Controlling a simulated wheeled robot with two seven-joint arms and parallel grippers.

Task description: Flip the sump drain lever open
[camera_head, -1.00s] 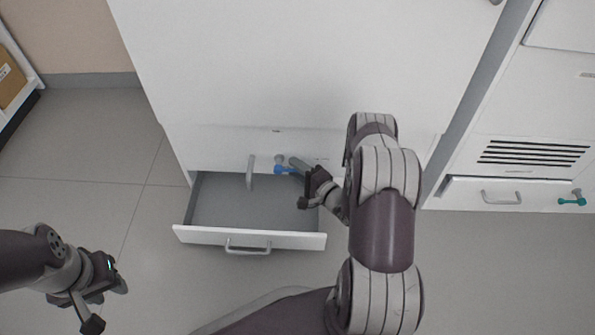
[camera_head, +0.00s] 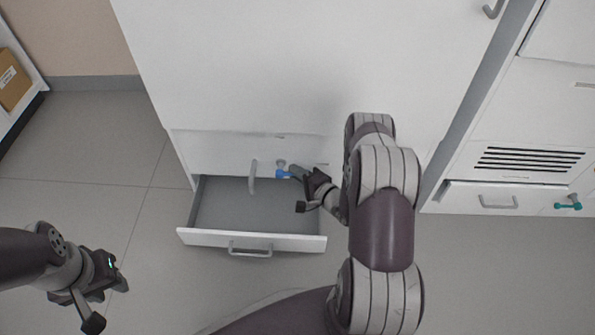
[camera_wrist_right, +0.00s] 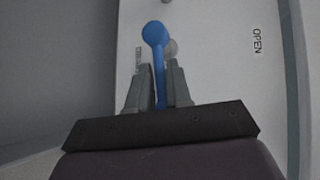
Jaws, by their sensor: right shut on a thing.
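The blue drain lever (camera_head: 283,174) sits on the low white front panel (camera_head: 215,152) of the machine, beside a grey knob-like mount (camera_head: 281,163). In the right wrist view the lever (camera_wrist_right: 157,50) has a round blue head, and its shaft runs down between my fingers. My right gripper (camera_wrist_right: 157,78) is shut on the lever's shaft; it also shows in the head view (camera_head: 297,173), partly hidden by its own wrist. The word OPEN (camera_wrist_right: 257,40) is printed right of the lever. My left gripper (camera_head: 112,273) hangs empty above the floor at left, its jaw gap unclear.
A vertical handle (camera_head: 252,177) is left of the lever. A second cabinet at right has a teal lever (camera_head: 568,206). The floor at left is clear.

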